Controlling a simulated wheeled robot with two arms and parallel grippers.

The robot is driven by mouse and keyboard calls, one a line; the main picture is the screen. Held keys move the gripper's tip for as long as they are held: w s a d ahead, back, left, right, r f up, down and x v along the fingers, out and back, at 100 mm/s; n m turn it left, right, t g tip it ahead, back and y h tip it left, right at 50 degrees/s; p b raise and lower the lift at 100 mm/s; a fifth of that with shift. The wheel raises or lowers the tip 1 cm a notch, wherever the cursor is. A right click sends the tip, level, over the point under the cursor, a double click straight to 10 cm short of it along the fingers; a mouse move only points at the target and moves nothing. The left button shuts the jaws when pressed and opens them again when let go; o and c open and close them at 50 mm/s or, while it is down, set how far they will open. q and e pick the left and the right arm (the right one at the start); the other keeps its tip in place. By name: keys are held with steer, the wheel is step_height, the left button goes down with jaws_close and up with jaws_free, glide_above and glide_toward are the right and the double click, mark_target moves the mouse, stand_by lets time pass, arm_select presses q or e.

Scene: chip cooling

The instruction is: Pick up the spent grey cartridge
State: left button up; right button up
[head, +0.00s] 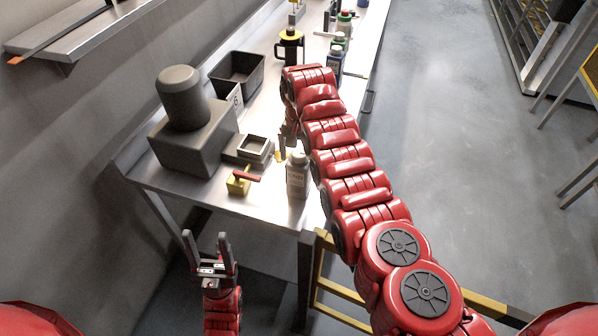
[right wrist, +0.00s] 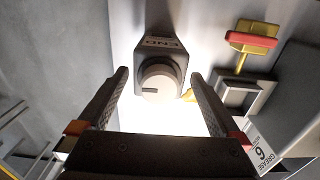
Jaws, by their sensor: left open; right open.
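In the right wrist view this bottle (right wrist: 160,82) shows cap-first between the fingertips, touched by neither finger. A large dark grey cylinder (head: 182,97) sits upright on a grey block (head: 190,147) at the left. My right gripper (head: 285,147) is open and empty, pointing down behind the bottle, partly hidden by my arm. My left gripper (head: 207,240) is open and empty in front of the bench, pointing up.
A yellow fixture with a red handle (head: 239,181) and a small square tray (head: 254,146) stand left of the bottle. Open floor lies right of the bench.

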steer(key=shift+f, duration=1.15)
jaws_close()
